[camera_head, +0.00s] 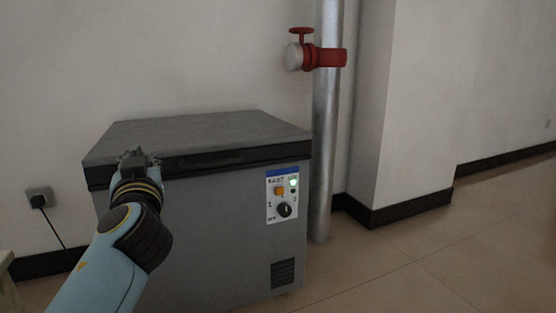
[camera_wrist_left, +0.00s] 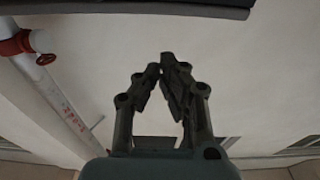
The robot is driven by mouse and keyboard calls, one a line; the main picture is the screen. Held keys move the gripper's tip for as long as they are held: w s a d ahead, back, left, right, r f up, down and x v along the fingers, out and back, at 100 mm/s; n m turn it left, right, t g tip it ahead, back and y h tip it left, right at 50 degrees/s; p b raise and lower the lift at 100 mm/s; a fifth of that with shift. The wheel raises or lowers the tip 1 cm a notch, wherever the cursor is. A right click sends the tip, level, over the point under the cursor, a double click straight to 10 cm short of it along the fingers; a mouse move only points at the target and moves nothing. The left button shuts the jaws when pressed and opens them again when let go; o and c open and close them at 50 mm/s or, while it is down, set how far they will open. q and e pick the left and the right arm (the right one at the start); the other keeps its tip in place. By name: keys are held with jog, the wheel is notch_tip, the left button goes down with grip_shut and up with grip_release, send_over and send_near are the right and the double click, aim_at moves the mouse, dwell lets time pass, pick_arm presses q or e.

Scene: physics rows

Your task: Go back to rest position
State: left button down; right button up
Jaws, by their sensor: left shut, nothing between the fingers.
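My left gripper (camera_head: 136,158) is in front of the upper left of a grey chest freezer (camera_head: 200,225) in the head view. Its fingers are shut and empty in the left wrist view (camera_wrist_left: 162,75), with the tips close together. The freezer's dark lid (camera_head: 195,132) is down. I cannot tell from the head view whether the gripper touches the freezer. My right gripper is in neither view.
A control panel (camera_head: 282,196) with an orange switch, a green light and a black knob is on the freezer front. A metal pipe (camera_head: 324,150) with a red valve (camera_head: 318,56) stands to its right. The tiled floor (camera_head: 440,255) at right is clear.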

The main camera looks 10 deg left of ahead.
pick_arm(q)
jog(key=s+d+f+m+g+h, duration=0.1)
jog(key=s+f+m+g+h, duration=0.3)
jog(key=s+f, duration=1.6)
jog(key=s+d+f+m+g+h+p, duration=0.2)
jog(key=s+d+f+g+h+p, duration=0.1)
jog(key=s+f+p, duration=0.4)
jog(key=s+d+f+m+g+h+p, duration=0.1)
jog(key=s+d+f+g+h+p, duration=0.2)
jog(key=s, duration=0.7)
jog(key=s+a+g+p, duration=0.2)
jog(key=s+g+p, duration=0.1)
jog(key=s+p, duration=0.6)
jog(key=s+a+f+g+p, duration=0.1)
jog(key=s+a+g+p, duration=0.1)
jog(key=s+p, duration=0.8)
jog(key=shift+s+g, duration=0.4)
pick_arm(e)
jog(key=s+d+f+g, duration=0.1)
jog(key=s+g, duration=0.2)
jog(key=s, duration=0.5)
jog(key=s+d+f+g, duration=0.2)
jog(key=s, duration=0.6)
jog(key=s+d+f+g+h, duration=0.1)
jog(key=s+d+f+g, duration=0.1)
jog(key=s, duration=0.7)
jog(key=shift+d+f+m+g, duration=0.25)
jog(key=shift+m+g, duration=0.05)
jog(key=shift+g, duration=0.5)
